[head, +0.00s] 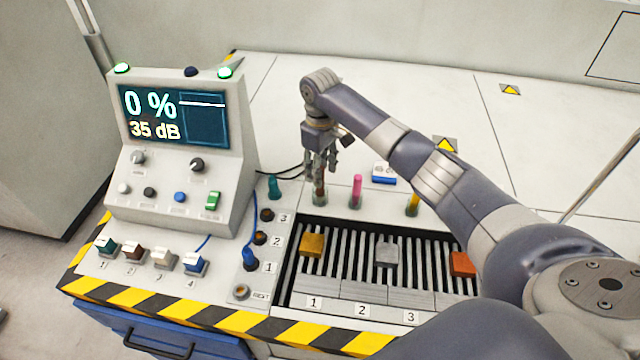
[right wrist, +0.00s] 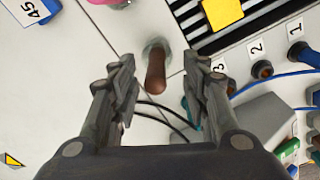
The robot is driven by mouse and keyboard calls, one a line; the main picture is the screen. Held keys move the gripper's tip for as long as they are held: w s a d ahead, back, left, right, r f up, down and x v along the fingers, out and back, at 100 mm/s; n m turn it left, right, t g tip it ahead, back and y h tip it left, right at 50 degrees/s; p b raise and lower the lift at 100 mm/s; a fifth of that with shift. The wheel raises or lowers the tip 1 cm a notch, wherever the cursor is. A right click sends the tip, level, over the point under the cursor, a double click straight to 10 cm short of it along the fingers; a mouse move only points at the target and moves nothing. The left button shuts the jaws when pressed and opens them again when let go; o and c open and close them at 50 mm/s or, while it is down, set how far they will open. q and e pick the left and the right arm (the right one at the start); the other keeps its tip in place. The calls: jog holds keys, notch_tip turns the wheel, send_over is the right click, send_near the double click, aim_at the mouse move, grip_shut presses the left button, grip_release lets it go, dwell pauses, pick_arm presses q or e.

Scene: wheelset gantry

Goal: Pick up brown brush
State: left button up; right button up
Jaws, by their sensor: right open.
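The brown brush (head: 319,188) stands upright in a small clear cup on the white bench top, behind the slotted tray. In the right wrist view the brown brush (right wrist: 156,72) shows between my finger tips, with its handle end toward the camera. My right gripper (head: 320,170) points down over the brush. In the right wrist view my right gripper (right wrist: 160,80) is open, with one finger on each side of the brush and a visible gap to both. In the head view the fingers partly hide the brush's top. My left gripper is not in view.
A pink brush (head: 356,188) and a yellow one (head: 413,203) stand in cups to the right. A teal-topped item (head: 274,187) and a black cable are close on the left. The slotted tray (head: 340,290) lies in front, the control console (head: 180,160) at left.

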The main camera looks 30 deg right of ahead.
jog(key=shift+w+d+f+p, duration=0.1)
jog(key=shift+w+f+p, duration=0.15)
jog(key=shift+f, duration=1.15)
jog(key=shift+w+d+f+p, duration=0.1)
jog(key=shift+w+f+p, duration=0.1)
jog(key=shift+f, duration=1.15)
grip_shut()
